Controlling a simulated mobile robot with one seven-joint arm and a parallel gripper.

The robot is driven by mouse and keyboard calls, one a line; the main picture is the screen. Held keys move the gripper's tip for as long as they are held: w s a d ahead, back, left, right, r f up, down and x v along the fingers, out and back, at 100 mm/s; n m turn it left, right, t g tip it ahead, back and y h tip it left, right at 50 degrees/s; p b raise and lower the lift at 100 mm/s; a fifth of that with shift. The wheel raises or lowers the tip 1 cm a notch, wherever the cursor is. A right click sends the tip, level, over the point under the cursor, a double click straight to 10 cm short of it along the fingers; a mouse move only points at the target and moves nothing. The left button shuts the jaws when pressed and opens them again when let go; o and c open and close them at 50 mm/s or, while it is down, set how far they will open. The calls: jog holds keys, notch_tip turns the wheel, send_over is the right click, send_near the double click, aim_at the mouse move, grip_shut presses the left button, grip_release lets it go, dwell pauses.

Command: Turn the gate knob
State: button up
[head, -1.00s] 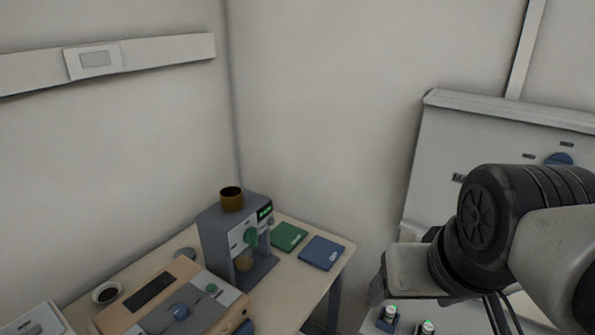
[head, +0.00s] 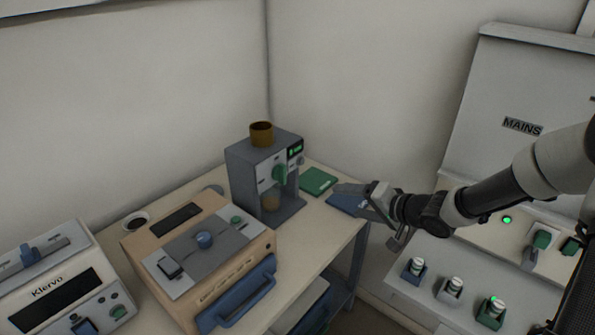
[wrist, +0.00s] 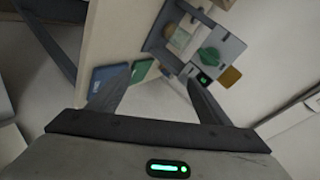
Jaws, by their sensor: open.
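A green knob (head: 280,173) is on the front of a grey machine (head: 255,185) at the back of the table; I take it as the gate knob, though no label is readable. It also shows in the wrist view (wrist: 209,56), beyond the right finger. A brown cup (head: 261,134) sits on top of the machine and another tan cup (head: 271,201) sits in its bay. My gripper (head: 350,192) is to the right of the machine, above the blue pad, apart from the knob. In the wrist view my gripper (wrist: 158,76) has its fingers spread with nothing between them.
A green pad (head: 318,180) and a blue pad (head: 343,206) lie right of the machine. A tan furnace (head: 262,247) with a blue handle stands in front. A white Klervo unit (head: 88,278) is at left. A panel with lit switches (head: 450,287) is at right.

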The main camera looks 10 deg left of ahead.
jog(key=s+a+m+y+b, duration=0.1)
jog(key=s+a+m+y, duration=0.15)
jog(key=y, duration=0.25)
jog(key=y+b, duration=0.1)
jog(key=y, duration=0.1)
send_near(285, 175)
jog(key=shift+m+t, duration=0.25)
jog(key=shift+t, duration=0.05)
jog(key=x, duration=0.8)
jog(key=shift+s+a+f, duration=0.1)
jog(key=shift+s+f, duration=0.05)
jog(key=shift+f, duration=0.05)
jog(key=c, duration=1)
jog(key=shift+c, duration=0.2)
